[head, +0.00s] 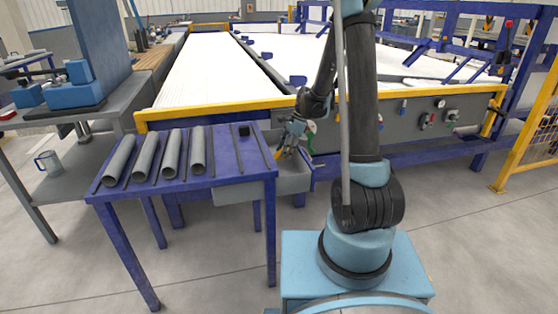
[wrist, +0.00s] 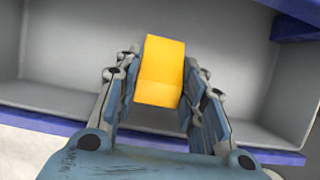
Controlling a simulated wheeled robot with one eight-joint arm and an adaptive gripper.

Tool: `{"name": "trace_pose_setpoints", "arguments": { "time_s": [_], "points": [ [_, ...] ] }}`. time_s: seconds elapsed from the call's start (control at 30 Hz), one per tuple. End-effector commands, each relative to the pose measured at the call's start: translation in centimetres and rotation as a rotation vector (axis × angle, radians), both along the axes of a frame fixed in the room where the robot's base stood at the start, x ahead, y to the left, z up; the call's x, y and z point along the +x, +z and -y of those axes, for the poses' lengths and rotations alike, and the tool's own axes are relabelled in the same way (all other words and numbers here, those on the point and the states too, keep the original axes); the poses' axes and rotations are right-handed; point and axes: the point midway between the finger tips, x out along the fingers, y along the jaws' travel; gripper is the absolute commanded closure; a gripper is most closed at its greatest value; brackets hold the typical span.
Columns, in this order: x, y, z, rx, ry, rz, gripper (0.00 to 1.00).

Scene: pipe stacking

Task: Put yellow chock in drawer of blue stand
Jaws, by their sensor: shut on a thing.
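My gripper (wrist: 159,64) is shut on the yellow chock (wrist: 163,72), which sits between its two blue-grey fingers in the wrist view. The grey drawer (wrist: 65,50) spreads beneath and around them in that view. How far the chock is above the drawer floor is hard to tell. In the head view my gripper (head: 287,148) is at the right end of the blue stand (head: 226,168), over the pulled-out drawer (head: 294,182). The chock is small and partly hidden there.
Several grey pipes (head: 171,155) lie on the stand top between dark bars. A small black block (head: 244,130) lies near its back right. A yellow-edged conveyor table (head: 205,75) stands behind. A grey bench (head: 62,130) with a mug (head: 48,163) is at left.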

Motion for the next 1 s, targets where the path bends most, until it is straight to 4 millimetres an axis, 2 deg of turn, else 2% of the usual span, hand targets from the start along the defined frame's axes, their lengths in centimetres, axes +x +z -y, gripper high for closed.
{"name": "trace_pose_setpoints", "arguments": {
  "time_s": [0.13, 0.37, 0.47, 0.67, 0.8, 1.0],
  "points": [
    [0.0, -1.8, 0.0, 0.000, 0.000, 0.000, 0.88],
    [-0.1, -2.5, -0.3, 0.000, 0.001, -0.001, 0.88],
    [-0.4, -2.5, -1.2, 0.000, 0.003, 0.000, 0.88],
    [-1.2, -2.5, -4.2, 0.000, 0.004, 0.001, 0.88],
    [-1.1, -3.6, -3.8, 0.000, 0.000, 0.000, 0.88],
    [-1.1, -3.7, -3.8, 0.000, 0.000, 0.000, 0.88]
  ]
}}
